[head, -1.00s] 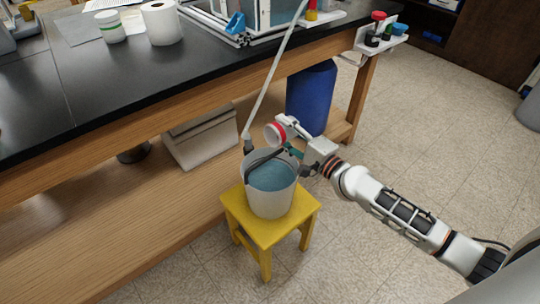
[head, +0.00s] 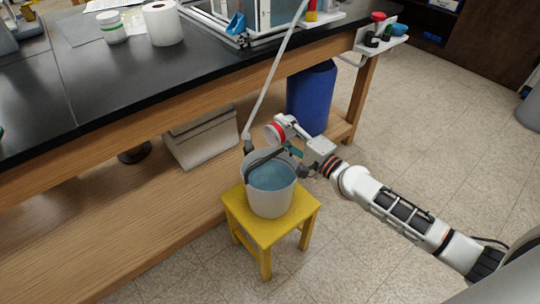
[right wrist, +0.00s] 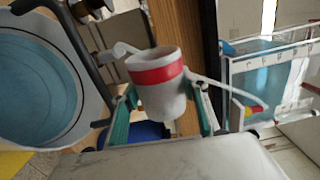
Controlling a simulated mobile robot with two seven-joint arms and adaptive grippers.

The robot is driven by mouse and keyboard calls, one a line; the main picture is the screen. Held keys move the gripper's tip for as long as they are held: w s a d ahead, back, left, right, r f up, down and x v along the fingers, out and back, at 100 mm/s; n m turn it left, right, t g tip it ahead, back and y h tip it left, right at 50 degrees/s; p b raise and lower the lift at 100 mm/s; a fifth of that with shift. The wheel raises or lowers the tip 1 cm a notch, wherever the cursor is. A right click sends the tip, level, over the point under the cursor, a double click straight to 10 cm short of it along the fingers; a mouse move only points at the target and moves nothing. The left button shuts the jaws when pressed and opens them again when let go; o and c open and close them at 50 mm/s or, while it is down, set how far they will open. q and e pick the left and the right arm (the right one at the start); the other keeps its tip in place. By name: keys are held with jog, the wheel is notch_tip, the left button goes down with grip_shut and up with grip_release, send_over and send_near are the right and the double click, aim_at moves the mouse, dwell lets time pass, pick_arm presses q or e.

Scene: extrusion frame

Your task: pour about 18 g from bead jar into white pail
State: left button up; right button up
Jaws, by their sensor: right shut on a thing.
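The white pail (head: 270,198) stands upright on a yellow stool, with blue contents and a dark handle. It also shows at the left of the right wrist view (right wrist: 95,105). My right gripper (head: 288,140) is shut on the bead jar (head: 274,133), a white jar with a red band. The jar is tilted in the head view, above and behind the pail's rim. In the right wrist view the jar (right wrist: 162,95) sits between the green-padded fingers (right wrist: 160,110). I cannot see beads in it or falling from it. My left gripper is not in view.
A pale hose (head: 272,75) runs from the bench down to the pail's back rim, close to the jar. The black-topped bench (head: 120,85) lies behind the stool (head: 264,228). A blue barrel (head: 311,97) stands behind my right gripper. The floor in front is clear.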

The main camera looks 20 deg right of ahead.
jog(key=shift+r, duration=0.1)
dwell(0.3)
jog(key=shift+a+f+n, duration=0.3)
jog(key=shift+f+n, duration=0.15)
jog(key=shift+n, duration=0.55)
dwell(1.5)
jog(key=shift+s+a+r+n+p, duration=0.25)
jog(key=shift+n+p, duration=0.25)
jog(key=shift+n, duration=0.2)
dwell(1.9)
